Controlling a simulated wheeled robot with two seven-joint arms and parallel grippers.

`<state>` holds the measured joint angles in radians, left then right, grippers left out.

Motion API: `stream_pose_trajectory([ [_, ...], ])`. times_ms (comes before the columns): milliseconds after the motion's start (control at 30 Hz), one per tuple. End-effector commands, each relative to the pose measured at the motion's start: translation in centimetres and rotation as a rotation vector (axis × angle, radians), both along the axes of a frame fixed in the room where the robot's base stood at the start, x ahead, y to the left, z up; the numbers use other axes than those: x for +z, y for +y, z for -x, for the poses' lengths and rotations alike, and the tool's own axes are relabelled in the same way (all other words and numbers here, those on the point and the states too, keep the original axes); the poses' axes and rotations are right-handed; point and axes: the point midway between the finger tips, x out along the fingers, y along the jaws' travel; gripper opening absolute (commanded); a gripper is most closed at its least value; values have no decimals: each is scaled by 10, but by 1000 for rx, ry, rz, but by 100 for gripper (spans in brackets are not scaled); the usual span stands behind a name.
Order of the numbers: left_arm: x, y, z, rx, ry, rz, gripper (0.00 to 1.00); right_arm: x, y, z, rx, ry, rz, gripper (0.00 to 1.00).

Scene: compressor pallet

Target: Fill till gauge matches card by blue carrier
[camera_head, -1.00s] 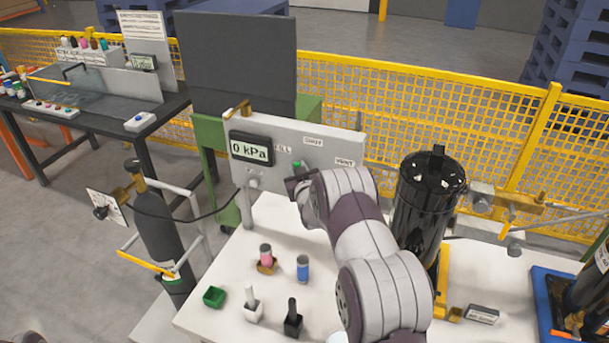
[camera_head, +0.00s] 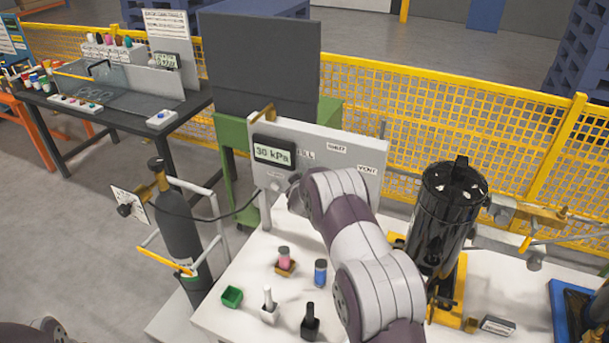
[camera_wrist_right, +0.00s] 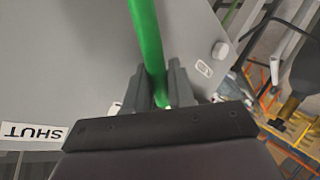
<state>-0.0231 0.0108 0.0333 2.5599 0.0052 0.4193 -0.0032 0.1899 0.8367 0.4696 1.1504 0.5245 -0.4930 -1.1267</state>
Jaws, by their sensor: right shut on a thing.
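The gauge (camera_head: 274,152) on the grey panel (camera_head: 345,142) reads 30 kPa. In the right wrist view, my right gripper (camera_wrist_right: 160,98) is shut on a green lever (camera_wrist_right: 147,40) in front of the panel. An upside-down SHUT label (camera_wrist_right: 34,132) is at the lower left there. In the head view my right arm covers the gripper and lever. A black compressor (camera_head: 445,215) stands upright on the table. A blue carrier (camera_head: 557,308) at the right edge holds a dark thing, partly cut off. I cannot read any card beside it. My left gripper is out of view.
A dark cylinder (camera_head: 180,235) with a hose to the panel stands left of the white table (camera_head: 240,318). Yellow fencing (camera_head: 420,105) runs behind.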

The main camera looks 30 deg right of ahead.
Motion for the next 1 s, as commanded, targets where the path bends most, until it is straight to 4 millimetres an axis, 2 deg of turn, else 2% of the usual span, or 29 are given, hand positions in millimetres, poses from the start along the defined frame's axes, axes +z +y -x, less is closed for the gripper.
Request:
stream_pose_trajectory([
  [433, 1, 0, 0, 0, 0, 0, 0, -1, 1, 0, 3, 8, 9, 0],
  [467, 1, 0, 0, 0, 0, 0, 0, -1, 1, 0, 3, 8, 9, 27],
  [500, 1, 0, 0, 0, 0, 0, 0, -1, 1, 0, 3, 8, 9, 40],
  [533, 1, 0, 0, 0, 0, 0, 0, -1, 1, 0, 3, 8, 9, 41],
  [867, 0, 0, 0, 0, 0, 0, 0, 0, 1, 2, 1, 7, 9, 41],
  [1000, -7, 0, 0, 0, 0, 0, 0, 6, 9, 15, 2, 6, 8, 41],
])
